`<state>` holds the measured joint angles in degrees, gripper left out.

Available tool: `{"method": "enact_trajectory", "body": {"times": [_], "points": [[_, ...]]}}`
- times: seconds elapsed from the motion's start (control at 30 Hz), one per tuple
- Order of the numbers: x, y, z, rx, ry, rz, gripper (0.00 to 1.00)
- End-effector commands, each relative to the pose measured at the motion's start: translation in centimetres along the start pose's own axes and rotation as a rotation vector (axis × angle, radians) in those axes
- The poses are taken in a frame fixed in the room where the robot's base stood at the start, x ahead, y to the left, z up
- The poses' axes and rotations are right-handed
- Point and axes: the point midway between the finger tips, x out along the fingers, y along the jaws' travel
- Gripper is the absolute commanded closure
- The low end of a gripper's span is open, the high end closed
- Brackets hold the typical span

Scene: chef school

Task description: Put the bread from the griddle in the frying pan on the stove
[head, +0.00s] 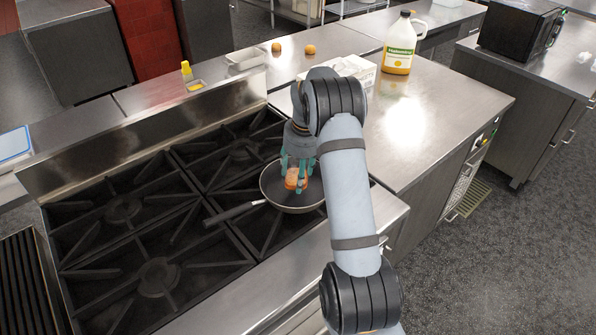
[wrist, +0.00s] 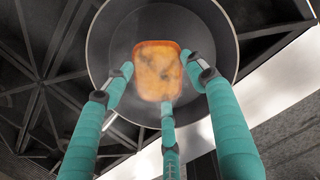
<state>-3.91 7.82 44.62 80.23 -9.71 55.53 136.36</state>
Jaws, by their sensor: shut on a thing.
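The bread (head: 292,182) is a small toasted orange-brown slice. In the wrist view the bread (wrist: 157,70) sits between the green fingers of my gripper (wrist: 160,85), which is shut on it. My gripper (head: 297,168) points down over the frying pan (head: 275,185) in the head view. The pan (wrist: 108,30) is dark and round and lies behind the bread in the wrist view. Whether the bread touches the pan floor I cannot tell. The pan stands on the right front of the stove (head: 165,215), handle to the left. The griddle (head: 30,285) is the ridged dark surface at lower left.
A steel counter (head: 440,110) lies right of the stove, with a jug (head: 400,45) and a white container (head: 350,68) at the back. A raised steel backsplash (head: 150,125) runs behind the burners. Two round orange-brown items (head: 309,49) sit on the far counter.

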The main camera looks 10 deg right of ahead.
Motion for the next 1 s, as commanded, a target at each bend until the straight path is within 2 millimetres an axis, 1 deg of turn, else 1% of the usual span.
{"method": "enact_trajectory", "body": {"times": [0.03, 0.2, 0.57, 0.6, 0.9, 1.0], "points": [[0.72, -0.01, -0.12, 0.0, 0.0, 0.0, 0.65], [1.49, -0.03, -0.25, 0.001, 0.0, 0.0, 0.65], [1.66, -0.03, -0.25, 0.001, 0.0, 0.0, 0.65], [1.66, -0.02, -0.26, 0.001, 0.0, 0.0, 0.43], [1.66, -0.02, -0.25, 0.0, 0.0, 0.0, 0.26], [1.66, -0.01, -0.25, 0.0, 0.0, 0.0, 0.22]]}}
